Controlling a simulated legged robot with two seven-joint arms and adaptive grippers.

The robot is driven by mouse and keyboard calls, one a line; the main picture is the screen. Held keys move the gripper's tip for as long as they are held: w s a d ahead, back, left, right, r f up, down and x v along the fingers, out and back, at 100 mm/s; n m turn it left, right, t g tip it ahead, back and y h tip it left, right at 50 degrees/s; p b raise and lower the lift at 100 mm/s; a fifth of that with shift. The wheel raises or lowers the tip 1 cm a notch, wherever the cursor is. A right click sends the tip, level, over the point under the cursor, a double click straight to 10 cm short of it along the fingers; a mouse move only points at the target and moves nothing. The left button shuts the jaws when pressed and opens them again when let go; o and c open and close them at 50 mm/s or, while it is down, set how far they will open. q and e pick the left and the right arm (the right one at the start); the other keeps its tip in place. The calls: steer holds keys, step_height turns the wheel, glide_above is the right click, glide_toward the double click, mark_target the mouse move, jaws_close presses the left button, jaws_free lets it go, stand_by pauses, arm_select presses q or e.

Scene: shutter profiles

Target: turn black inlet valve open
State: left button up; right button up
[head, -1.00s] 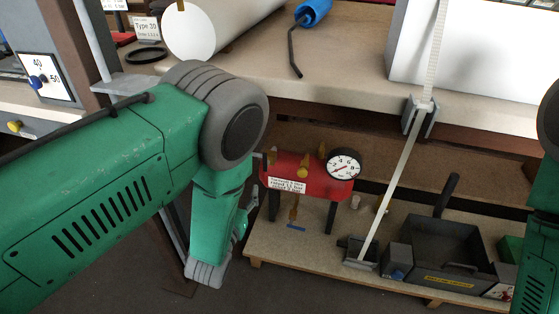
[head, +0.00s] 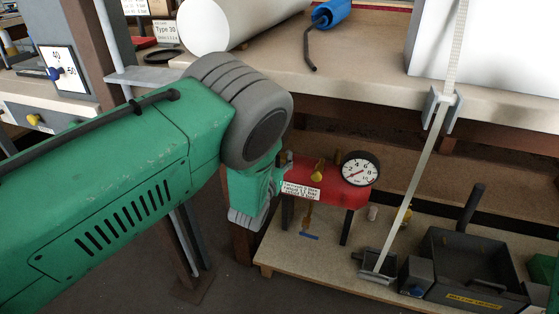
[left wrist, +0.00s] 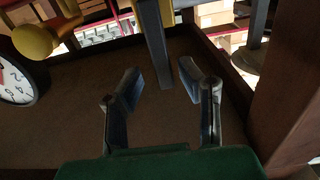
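The red manifold (head: 332,192) stands on dark legs on the low shelf. It carries yellow valve handles (head: 317,172) and a round white gauge (head: 360,169). My left wrist hides its left end, and I cannot make out the black inlet valve for certain in the head view. In the left wrist view my left gripper (left wrist: 160,74) is open, its fingers apart. A dark grey bar (left wrist: 188,78) shows between and beyond the fingers; I cannot tell whether it is the valve's handle or a leg. A yellow knob (left wrist: 35,41) and the gauge (left wrist: 15,81) are at the left. My right gripper is out of view.
The thick bench top (head: 400,88) overhangs above the manifold. A pale slanted strip (head: 425,150) runs down to the shelf right of the gauge. A dark grey bin (head: 470,262) stands at the right. A brown post (left wrist: 290,75) is close on the right in the wrist view.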

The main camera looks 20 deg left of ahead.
arm_select(q)
steer(key=shift+w, duration=0.1)
steer(key=shift+a, duration=0.25)
steer(key=shift+a+f, duration=0.1)
steer(key=shift+a, duration=0.15)
jaws_close()
steer(key=shift+d, duration=0.1)
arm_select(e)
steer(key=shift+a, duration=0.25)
arm_select(q)
steer(key=shift+d, duration=0.1)
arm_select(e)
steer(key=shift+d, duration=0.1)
arm_select(q)
steer(key=shift+n, duration=0.3)
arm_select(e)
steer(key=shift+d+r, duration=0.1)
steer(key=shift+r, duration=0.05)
